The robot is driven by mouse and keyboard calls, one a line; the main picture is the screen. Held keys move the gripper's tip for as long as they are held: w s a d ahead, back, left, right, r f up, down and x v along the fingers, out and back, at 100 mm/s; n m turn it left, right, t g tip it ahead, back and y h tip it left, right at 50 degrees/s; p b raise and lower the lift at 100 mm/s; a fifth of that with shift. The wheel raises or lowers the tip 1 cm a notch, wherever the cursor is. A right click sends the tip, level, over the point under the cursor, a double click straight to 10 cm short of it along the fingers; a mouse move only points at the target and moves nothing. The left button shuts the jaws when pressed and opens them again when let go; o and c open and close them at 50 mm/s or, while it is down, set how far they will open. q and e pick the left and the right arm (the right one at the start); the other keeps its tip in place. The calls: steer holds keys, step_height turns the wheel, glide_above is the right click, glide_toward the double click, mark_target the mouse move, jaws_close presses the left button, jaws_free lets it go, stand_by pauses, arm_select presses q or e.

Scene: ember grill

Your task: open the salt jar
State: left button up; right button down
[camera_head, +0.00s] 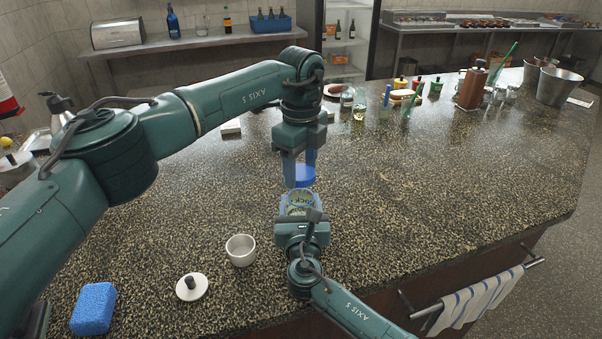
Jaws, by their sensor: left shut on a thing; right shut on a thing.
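The salt jar (299,200), a clear jar with green lettering, stands near the middle of the speckled counter. My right gripper (301,214) is shut on it from the near side and hides its lower part. A round blue lid (305,174) is above the jar. My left gripper (298,168) points down from above and is shut on this lid. The lid appears apart from the jar's rim, with a small gap between them.
A white cup (240,250) stands left of the jar. A white disc lid with a dark knob (192,288) and a blue sponge (93,309) lie at the near left. Bottles and metal buckets (558,87) stand at the back right.

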steer(key=shift+c, duration=1.9)
jaws_free()
